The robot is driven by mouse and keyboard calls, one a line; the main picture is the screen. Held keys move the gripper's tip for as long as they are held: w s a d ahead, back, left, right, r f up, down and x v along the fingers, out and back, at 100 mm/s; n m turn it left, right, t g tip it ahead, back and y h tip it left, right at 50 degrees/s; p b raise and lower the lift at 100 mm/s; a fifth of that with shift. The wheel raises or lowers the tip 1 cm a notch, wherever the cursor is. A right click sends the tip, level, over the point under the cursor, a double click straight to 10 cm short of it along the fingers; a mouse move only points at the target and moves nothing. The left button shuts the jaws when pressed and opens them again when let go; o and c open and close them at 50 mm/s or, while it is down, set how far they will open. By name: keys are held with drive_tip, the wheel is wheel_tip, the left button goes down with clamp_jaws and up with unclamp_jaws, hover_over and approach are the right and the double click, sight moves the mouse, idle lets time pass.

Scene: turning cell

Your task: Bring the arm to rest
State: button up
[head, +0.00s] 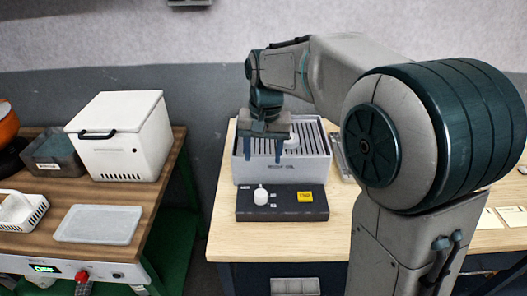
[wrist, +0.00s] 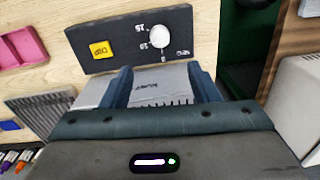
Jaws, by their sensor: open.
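My arm reaches forward and bends down over the wooden bench. My gripper (head: 263,158) points down at the grey slotted box (head: 316,170), its two blue fingers apart with nothing seen between them. In the wrist view my gripper (wrist: 163,85) is open, and part of the grey slotted box (wrist: 160,80) shows between and beyond the fingers. I cannot tell whether the fingers touch the box. Its top is partly hidden by my gripper. A small white piece (head: 293,140) shows by the slots beside my gripper.
A dark control box (head: 280,213) with a white knob (head: 260,196) and a yellow button (head: 305,196) sits in front of the slotted box. At left, another bench holds a white lidded box (head: 120,145) and a pale tray (head: 98,224). A gap separates the benches.

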idle(0.3)
drive_tip(key=s+d+f+t, duration=0.1)
drive_tip(key=s+d, duration=0.5)
drive_tip(key=s, duration=0.3)
drive_tip(key=s+d+f+n+t, duration=0.1)
drive_tip(key=s+d+f+t, duration=0.1)
drive_tip(key=s+d, duration=0.5)
drive_tip(key=s, duration=0.3)
drive_tip(key=shift+d+f, duration=0.2)
drive_tip(key=shift+c, duration=0.3)
idle(0.5)
